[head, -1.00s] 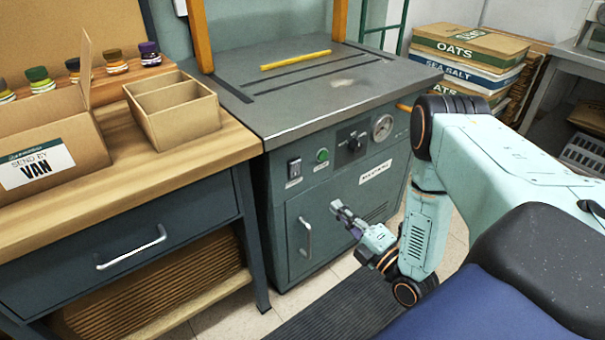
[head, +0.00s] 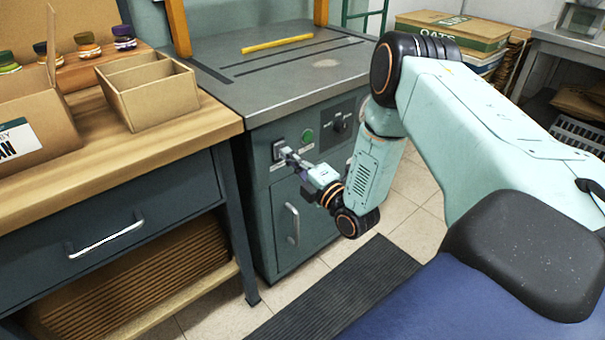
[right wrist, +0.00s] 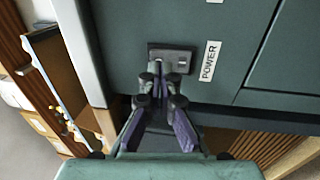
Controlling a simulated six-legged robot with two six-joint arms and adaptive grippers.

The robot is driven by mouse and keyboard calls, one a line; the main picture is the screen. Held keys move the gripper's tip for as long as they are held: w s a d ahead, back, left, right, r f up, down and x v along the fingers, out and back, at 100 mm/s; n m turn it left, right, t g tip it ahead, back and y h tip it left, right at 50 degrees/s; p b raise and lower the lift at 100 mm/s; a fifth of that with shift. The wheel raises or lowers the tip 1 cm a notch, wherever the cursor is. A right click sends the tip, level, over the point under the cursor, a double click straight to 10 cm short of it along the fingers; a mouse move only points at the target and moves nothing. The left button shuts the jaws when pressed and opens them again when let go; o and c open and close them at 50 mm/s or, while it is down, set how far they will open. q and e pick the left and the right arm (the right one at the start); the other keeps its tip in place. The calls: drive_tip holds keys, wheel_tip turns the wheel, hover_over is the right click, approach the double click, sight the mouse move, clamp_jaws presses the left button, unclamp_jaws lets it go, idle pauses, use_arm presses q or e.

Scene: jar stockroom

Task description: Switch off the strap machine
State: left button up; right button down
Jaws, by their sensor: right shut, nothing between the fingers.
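The strap machine (head: 265,95) is a grey-green cabinet with a metal top. Its power switch (head: 279,147) is a small dark rocker in a plate at the left of the front panel. The switch plate (right wrist: 170,58) also shows in the right wrist view beside a POWER label (right wrist: 209,61). My right gripper (head: 288,154) is shut and empty, its fingertips at the switch's lower right edge. In the right wrist view the fingertips (right wrist: 160,78) overlap the plate's lower part. I cannot tell whether they touch it, nor which way the rocker is set. My left gripper is not in view.
A green button (head: 308,136) and a dark knob (head: 339,124) sit right of the switch. A door handle (head: 293,224) is below. A wooden bench (head: 190,130) with cardboard boxes adjoins on the left. A yellow strip (head: 277,43) lies on the machine top.

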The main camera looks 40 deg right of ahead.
drive_tip(key=shift+w+r, duration=0.1)
drive_tip(key=shift+w, duration=0.45)
drive_tip(key=p, duration=0.2)
drive_tip(key=shift+w+r+g+p, duration=0.3)
drive_tip(key=shift+r+g, duration=0.1)
drive_tip(key=shift+f+b, duration=0.25)
drive_tip(key=shift+b, duration=0.05)
drive_tip(key=shift+s, duration=0.1)
